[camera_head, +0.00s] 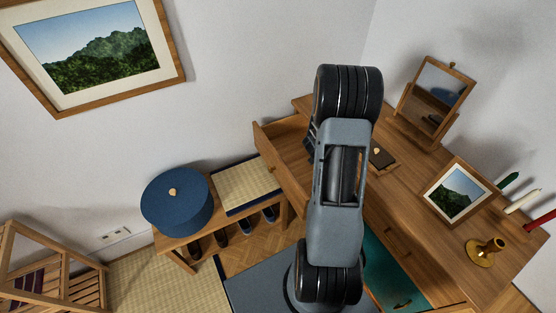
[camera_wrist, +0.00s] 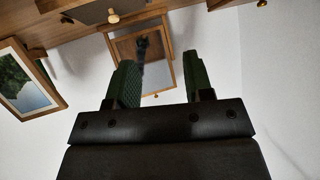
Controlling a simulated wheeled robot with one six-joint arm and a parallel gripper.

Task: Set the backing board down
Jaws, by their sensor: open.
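My gripper (camera_wrist: 158,62) is open in the wrist view, with its two green-padded fingers apart and nothing held between them. In the head view my own arm hides it. No piece can be told for certain as the backing board. A small dark flat piece with a pale knob (camera_head: 383,154) lies on the wooden desk (camera_head: 400,190), just right of my arm. A dark panel (camera_wrist: 92,11) with a pale knob beside it shows at the top of the wrist view; I cannot tell if it is the same piece.
A tilting mirror (camera_head: 438,92) stands at the desk's back; it shows beyond my fingers in the wrist view (camera_wrist: 165,78). A framed landscape (camera_head: 458,190), candles and a brass holder (camera_head: 486,252) occupy the right. A blue round box (camera_head: 176,202) sits on a low bench at left.

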